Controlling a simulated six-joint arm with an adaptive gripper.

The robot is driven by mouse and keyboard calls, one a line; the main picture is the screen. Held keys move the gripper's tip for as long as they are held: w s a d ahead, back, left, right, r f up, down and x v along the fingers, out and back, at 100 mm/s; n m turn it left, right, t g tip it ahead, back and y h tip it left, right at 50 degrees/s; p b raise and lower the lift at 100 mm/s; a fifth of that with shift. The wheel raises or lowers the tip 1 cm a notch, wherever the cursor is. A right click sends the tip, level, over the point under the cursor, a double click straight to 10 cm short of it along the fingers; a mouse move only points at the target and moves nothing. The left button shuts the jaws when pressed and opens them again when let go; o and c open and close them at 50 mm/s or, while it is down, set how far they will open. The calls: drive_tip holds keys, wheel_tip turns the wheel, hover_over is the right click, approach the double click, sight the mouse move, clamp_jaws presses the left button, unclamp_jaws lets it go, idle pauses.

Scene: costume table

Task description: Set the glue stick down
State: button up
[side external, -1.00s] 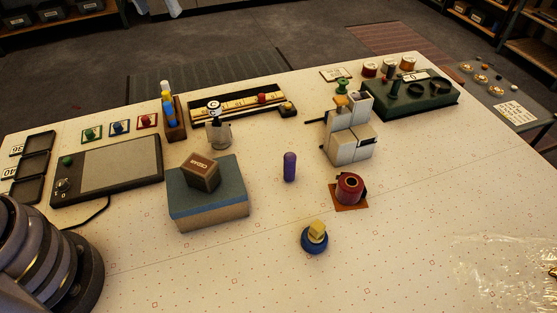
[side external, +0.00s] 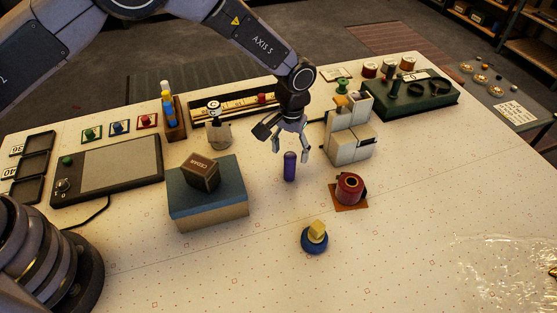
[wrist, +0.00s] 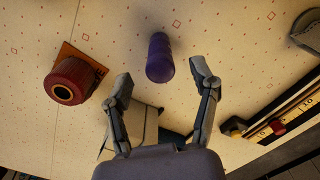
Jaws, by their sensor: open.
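The purple glue stick (side external: 290,167) stands upright on the white table (side external: 240,268), in the open middle area. It also shows in the wrist view (wrist: 160,58), a little beyond my fingertips. My gripper (side external: 290,146) is open and empty, above the glue stick with its fingers spread to either side of its top. In the wrist view my two fingers (wrist: 160,82) are apart and the glue stick lies between and ahead of them. I cannot tell whether a finger touches it.
A red spool (side external: 350,188) on an orange square and the white block unit (side external: 350,146) stand to the right. A blue-topped box (side external: 208,205) carrying a brown block (side external: 200,171) is to the left. A blue round piece (side external: 314,240) sits in front. The table's front is mostly clear.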

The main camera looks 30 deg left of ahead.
sight(289, 172)
wheel_tip(289, 172, down, 8)
drive_tip(key=shift+r, duration=0.2)
drive_tip(key=shift+c, duration=0.3)
clamp_jaws()
